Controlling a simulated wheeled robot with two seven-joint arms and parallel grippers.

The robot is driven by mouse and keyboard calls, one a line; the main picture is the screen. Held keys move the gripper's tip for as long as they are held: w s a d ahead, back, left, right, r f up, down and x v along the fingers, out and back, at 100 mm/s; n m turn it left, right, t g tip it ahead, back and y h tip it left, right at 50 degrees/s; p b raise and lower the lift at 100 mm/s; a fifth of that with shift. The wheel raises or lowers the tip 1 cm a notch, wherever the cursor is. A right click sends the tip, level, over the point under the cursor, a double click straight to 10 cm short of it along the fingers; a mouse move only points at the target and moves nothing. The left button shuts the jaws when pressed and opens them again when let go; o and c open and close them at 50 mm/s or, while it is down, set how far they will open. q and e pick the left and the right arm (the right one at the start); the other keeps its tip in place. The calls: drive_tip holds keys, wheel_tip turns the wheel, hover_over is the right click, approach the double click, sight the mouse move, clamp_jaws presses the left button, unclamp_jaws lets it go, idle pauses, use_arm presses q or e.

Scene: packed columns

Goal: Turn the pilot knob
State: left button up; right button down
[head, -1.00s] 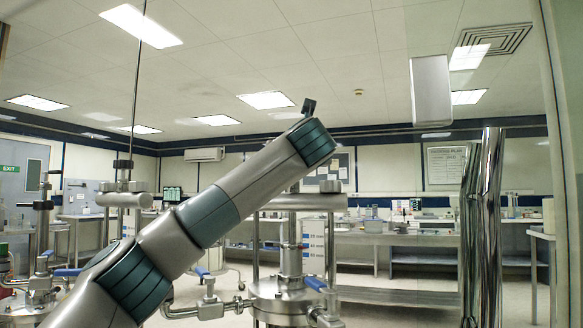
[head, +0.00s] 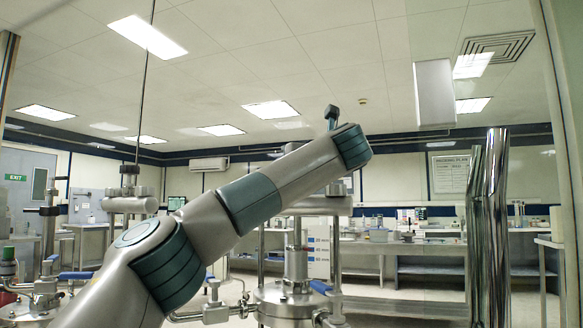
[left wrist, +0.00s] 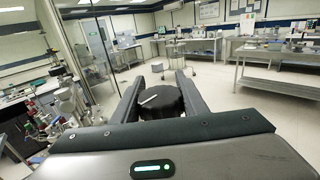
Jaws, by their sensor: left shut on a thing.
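In the left wrist view a round black knob (left wrist: 166,107) with a white pointer line on its face sits between the two dark fingers of my left gripper (left wrist: 160,82). The gripper is shut on the knob, with one finger on each side. The pointer line slants slightly, its right end higher. What the knob is mounted on is hidden. In the head view my left arm crosses from the lower left to the middle; its gripper and the knob cannot be made out there. My right gripper is in neither view.
Steel columns with pipes and a flanged vessel (head: 290,300) stand behind my arm in the head view. Shiny vertical tubes (head: 488,220) rise at the right. Glassware and tubing (left wrist: 62,112) crowd the left of the wrist view.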

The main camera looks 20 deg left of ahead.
use_arm(q)
drive_tip(key=shift+f, duration=0.1)
drive_tip(key=o, duration=1)
drive_tip(key=shift+o, duration=0.2)
drive_tip(key=b+v, duration=0.1)
drive_tip(key=v, duration=0.5)
drive_tip(key=b+v, duration=0.2)
drive_tip(key=v, duration=0.9)
drive_tip(key=shift+d, duration=0.2)
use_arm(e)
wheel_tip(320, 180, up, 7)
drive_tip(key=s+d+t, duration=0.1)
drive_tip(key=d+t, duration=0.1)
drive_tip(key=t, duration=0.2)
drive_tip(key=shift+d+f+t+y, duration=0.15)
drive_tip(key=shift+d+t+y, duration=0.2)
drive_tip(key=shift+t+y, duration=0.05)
use_arm(q)
drive_tip(key=shift+s, duration=0.1)
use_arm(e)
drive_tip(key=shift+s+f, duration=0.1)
